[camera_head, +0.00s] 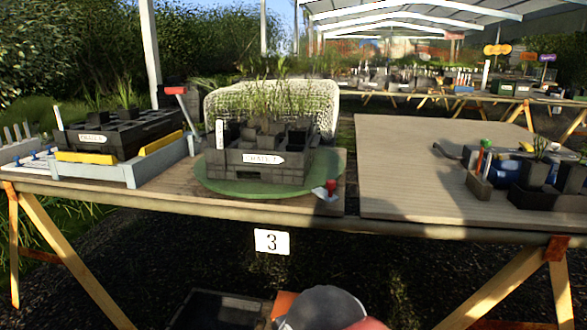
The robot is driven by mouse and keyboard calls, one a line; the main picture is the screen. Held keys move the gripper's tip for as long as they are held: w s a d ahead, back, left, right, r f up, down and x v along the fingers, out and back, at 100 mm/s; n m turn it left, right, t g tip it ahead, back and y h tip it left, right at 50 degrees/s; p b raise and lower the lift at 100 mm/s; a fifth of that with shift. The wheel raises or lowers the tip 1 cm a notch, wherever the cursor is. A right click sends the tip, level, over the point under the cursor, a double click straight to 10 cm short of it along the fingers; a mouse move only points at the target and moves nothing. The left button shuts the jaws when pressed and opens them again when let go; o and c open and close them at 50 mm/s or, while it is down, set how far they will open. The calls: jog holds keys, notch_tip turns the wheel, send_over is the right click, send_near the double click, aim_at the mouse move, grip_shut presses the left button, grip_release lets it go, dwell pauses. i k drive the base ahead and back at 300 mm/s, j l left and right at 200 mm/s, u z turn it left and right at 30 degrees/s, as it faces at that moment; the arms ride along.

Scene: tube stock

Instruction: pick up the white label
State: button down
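Several white labels show, and I cannot tell which one the task means. A plain upright white label (220,133) stands at the left corner of the dark middle crate (236,158). An arrow-shaped white label (264,158) with dark lettering is on that crate's front. Another lettered white label (95,138) is on the left crate's front. A small white piece with a red top (326,190) lies at the table's front edge, right of the green round mat. My gripper's fingers are not in view; a grey rounded part with red and orange shows at the bottom, probably my own arm.
The green mat (213,184) under the middle crate lies on the wooden table (330,160). A grey-blue tray (130,176) holds the left crate (120,134). A white sign with a 3 (271,241) hangs below the table edge. The right tabletop (410,170) is largely clear; pots stand at its right.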

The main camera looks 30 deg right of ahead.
aim_at(57, 114)
jog(key=k+j+z, duration=0.5)
jog(key=j+z, duration=0.25)
jog(key=i+j+u, duration=0.7)
jog(key=i+u, duration=0.3)
jog(key=i, duration=0.15)
